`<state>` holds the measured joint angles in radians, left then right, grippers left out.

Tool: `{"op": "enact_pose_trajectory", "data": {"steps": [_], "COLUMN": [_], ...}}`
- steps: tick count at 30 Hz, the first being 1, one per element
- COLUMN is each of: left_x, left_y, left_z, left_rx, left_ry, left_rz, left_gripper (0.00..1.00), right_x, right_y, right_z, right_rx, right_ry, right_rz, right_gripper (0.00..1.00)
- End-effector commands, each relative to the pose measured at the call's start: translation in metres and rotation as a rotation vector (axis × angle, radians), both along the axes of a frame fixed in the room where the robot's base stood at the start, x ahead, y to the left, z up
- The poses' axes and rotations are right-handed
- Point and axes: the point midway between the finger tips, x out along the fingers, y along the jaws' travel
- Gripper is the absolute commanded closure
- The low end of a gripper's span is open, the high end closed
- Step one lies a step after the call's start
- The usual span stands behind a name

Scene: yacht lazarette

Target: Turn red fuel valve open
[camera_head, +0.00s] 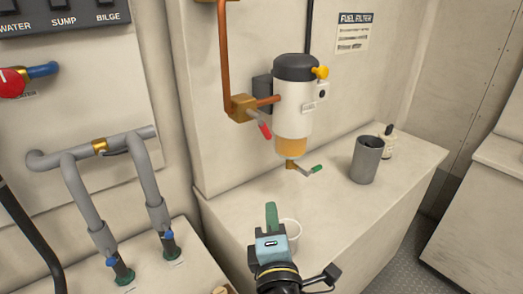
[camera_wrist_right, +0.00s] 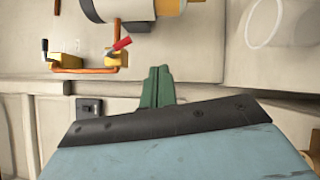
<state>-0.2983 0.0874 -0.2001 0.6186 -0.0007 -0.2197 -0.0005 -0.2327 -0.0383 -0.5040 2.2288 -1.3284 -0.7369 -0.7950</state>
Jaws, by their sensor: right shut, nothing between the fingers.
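The red-handled fuel valve has a brass body (camera_head: 240,107) on the copper pipe left of the fuel filter (camera_head: 294,105). Its red lever (camera_head: 265,130) points down and to the right. In the right wrist view the red lever (camera_wrist_right: 121,44) shows beside its brass body (camera_wrist_right: 114,58), beyond the fingertips. My right gripper (camera_head: 271,207) is below the valve, in front of the cabinet wall near the white cup, apart from the lever. Its green fingers (camera_wrist_right: 157,88) are together and empty. My left gripper is not in view.
A green-tipped drain lever (camera_head: 316,169) sits under the filter. A grey cup (camera_head: 367,160) and a small bottle (camera_head: 388,141) stand on the ledge at right. A white cup (camera_head: 291,231) is beside my right gripper. Grey pipes (camera_head: 82,190) stand at left.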

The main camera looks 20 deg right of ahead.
Motion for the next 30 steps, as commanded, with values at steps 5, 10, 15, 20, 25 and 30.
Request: {"op": "enact_pose_trajectory", "data": {"steps": [5, 10, 15, 20, 25, 30], "left_x": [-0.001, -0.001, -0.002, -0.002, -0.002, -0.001], "left_y": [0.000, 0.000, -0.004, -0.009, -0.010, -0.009], "left_z": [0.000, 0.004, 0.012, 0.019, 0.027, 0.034], "left_rx": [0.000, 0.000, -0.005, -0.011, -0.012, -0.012], "left_ry": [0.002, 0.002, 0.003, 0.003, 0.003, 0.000], "left_rz": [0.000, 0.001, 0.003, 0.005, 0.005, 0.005], "left_gripper": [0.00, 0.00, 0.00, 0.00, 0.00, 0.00], "right_x": [0.003, 0.013, 0.043, 0.077, 0.103, 0.112], "right_y": [0.027, 0.030, 0.025, 0.018, 0.006, -0.010], "right_z": [0.034, 0.044, 0.053, 0.062, 0.072, 0.081], "right_rx": [-0.213, -0.256, -0.254, -0.251, -0.252, -0.251], "right_ry": [-0.100, -0.119, -0.120, -0.119, -0.117, -0.115], "right_rz": [0.030, 0.032, 0.031, 0.030, 0.030, 0.032], "right_gripper": [1.00, 1.00, 1.00, 1.00, 1.00, 1.00]}}
